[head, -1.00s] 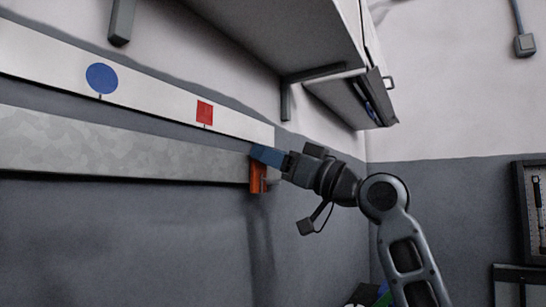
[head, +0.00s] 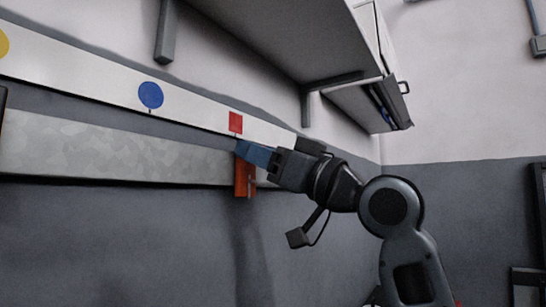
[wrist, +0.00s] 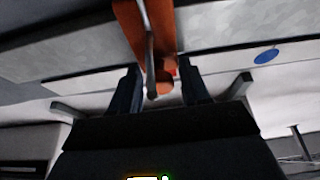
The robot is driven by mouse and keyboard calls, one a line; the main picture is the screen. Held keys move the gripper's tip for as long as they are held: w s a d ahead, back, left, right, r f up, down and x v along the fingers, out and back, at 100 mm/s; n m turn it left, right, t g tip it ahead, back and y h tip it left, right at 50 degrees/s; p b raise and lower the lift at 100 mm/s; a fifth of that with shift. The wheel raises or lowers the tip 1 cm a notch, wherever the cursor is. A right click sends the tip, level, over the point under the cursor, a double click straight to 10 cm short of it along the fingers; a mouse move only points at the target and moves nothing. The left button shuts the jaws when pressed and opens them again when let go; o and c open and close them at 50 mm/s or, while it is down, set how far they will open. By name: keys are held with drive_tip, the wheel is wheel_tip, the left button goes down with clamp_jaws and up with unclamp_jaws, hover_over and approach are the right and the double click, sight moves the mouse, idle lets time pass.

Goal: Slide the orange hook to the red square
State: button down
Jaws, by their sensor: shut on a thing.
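The orange hook (head: 244,182) hangs on the grey metal rail (head: 120,150), near the rail's right end. The red square (head: 236,122) is on the white strip above the rail; the hook sits below it and slightly to its right in the head view. My gripper (head: 246,153), with blue fingers, is shut on the hook's upper part, which the fingers partly hide. In the wrist view, the orange hook (wrist: 145,30) reaches down between the two fingers (wrist: 160,80). A small red patch beside the hook there may be part of the red square.
The white strip (head: 80,68) also carries a blue circle (head: 151,95) and a yellow circle (head: 3,42) farther left. A shelf on brackets (head: 290,40) overhangs above my gripper. The rail left of the hook is clear up to a dark object (head: 2,105) at the left edge.

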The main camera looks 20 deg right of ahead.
drive_tip(key=shift+s+a, duration=0.1)
drive_tip(key=shift+a, duration=0.05)
drive_tip(key=c, duration=0.9)
unclamp_jaws()
drive_tip(key=b+v, duration=0.2)
drive_tip(key=v, duration=0.6)
